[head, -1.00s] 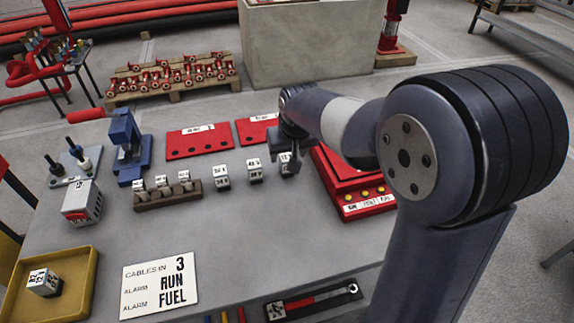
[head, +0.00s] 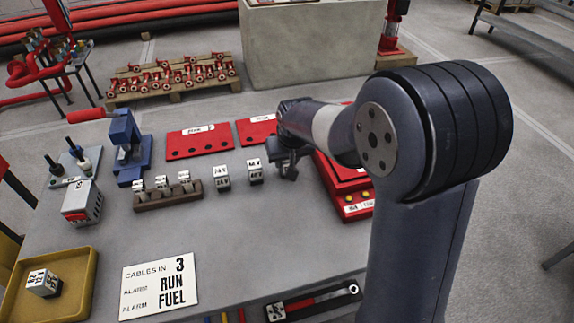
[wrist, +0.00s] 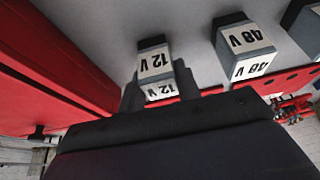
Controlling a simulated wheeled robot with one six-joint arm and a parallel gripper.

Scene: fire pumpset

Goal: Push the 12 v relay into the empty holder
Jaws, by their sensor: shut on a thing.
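The 12 V relay (wrist: 155,62) is a small grey block with white "12 V" labels, shown upside down in the wrist view. It sits at the end of my gripper (wrist: 158,88), with dark finger parts at its sides. My gripper is shut on it. Whether the relay touches the table is not clear. The empty holder cannot be made out; my arm covers part of the red box (head: 350,200).
The 48 V relay (head: 255,171) stands just left of my gripper, with another relay (head: 222,177) beyond it. A brown rack (head: 168,197) holds three small blocks. Red plates (head: 198,141) lie behind. Open table lies in front of the relays.

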